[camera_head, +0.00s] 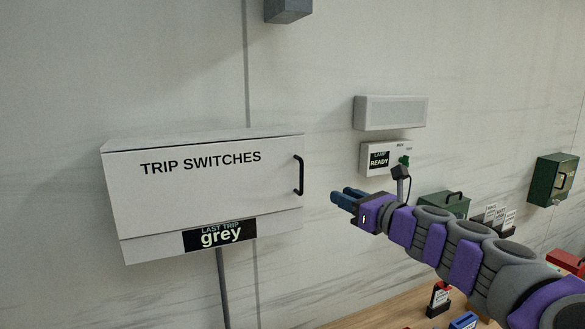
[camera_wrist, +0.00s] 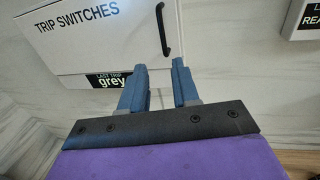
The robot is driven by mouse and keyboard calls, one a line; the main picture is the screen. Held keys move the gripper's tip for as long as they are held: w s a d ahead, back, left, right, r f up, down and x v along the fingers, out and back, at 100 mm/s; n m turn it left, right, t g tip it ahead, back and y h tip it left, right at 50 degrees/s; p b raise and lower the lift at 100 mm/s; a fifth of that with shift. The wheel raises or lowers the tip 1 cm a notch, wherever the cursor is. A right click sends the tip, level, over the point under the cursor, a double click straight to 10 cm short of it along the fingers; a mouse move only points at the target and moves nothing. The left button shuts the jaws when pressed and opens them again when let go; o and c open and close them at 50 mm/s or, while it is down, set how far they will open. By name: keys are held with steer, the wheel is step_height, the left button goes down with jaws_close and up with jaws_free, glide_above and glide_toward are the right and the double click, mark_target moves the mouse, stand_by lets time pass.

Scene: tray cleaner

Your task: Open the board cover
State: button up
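The trip switch board is a white box on the wall at the left of the head view. Its white cover (camera_head: 205,190) reads "TRIP SWITCHES" and is shut; it also shows in the wrist view (camera_wrist: 100,50). A black bar handle (camera_head: 299,175) stands upright at the cover's right edge; the wrist view shows it (camera_wrist: 162,30) just beyond and above the fingers. A black "LAST TRIP grey" label (camera_head: 220,234) sits below the cover. My gripper (camera_head: 340,197) is right of the handle, apart from it. In the wrist view its blue fingers (camera_wrist: 158,75) are open and empty.
Right of the board hang a white panel (camera_head: 391,113) and a lamp box (camera_head: 384,158) reading "READY". A green box (camera_head: 445,205) with a handle stands behind my arm. A green wall box (camera_head: 553,180) hangs far right. Small items sit on a wooden bench (camera_head: 385,310).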

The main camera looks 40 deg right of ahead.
steer(key=w+a, duration=0.1)
steer(key=w, duration=0.1)
glide_toward(301, 177)
steer(key=d, duration=0.2)
steer(key=w, duration=0.2)
steer(key=w+a+r+p, duration=0.1)
steer(key=w, duration=0.2)
steer(key=w+p, duration=0.1)
steer(key=w, duration=0.1)
steer(key=shift+w+a+r, duration=0.15)
steer(key=shift+a+r, duration=0.05)
steer(key=shift+a, duration=0.15)
steer(key=w, duration=0.1)
steer(key=w+f, duration=0.1)
steer(key=w+d, duration=0.1)
steer(key=w, duration=0.1)
steer(key=shift+f, duration=0.4)
steer(key=shift+s+a+r, duration=0.1)
steer(key=shift+s, duration=0.15)
steer(key=shift+c, duration=0.5)
steer(key=shift+w+a, duration=0.15)
steer(key=shift+a, duration=0.05)
jaws_close()
